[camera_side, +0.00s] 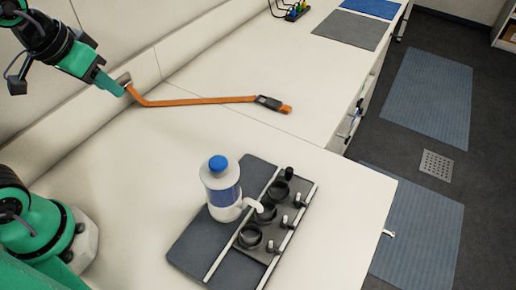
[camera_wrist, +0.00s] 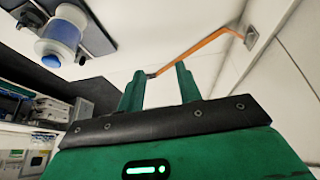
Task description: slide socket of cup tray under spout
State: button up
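The cup tray (camera_side: 262,250) lies between two pale rails on a dark base plate (camera_side: 190,250). It holds three dark round cups in a row: far (camera_side: 278,191), middle (camera_side: 265,212) and near (camera_side: 250,237). Small pegs with pale parts stand along its right side. A white dispenser bottle (camera_side: 221,190) with a blue cap stands left of the tray. Its white spout (camera_side: 253,204) reaches right, near the middle cup; exact alignment is unclear. My gripper (camera_side: 112,86) is high at the upper left, away from the tray. Its fingers (camera_wrist: 158,85) are apart and empty in the wrist view.
An orange strap or cable (camera_side: 195,101) with a dark end runs from a wall plate across the bench. A small black knob (camera_side: 290,173) stands at the tray's far end. Grey (camera_side: 350,30) and blue mats lie far back. Bench left of the base plate is clear.

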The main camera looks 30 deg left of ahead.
jog(key=shift+s+a+f+t, duration=0.15)
jog(key=shift+s+a+f, duration=0.1)
jog(key=shift+s+a, duration=0.4)
jog(key=shift+s+a+f+t, duration=0.2)
jog(key=shift+s+a, duration=0.1)
jog(key=shift+s, duration=0.55)
jog(key=shift+o, duration=0.5)
jog(key=m+g, duration=0.3)
jog(key=g, duration=0.3)
send_over(289, 170)
jog(key=f, duration=1.3)
jog(key=shift+w+a+f, duration=0.1)
jog(key=shift+a+f, duration=0.2)
jog(key=shift+f, duration=0.1)
jog(key=shift+d+f, duration=0.25)
jog(key=shift+d, duration=0.05)
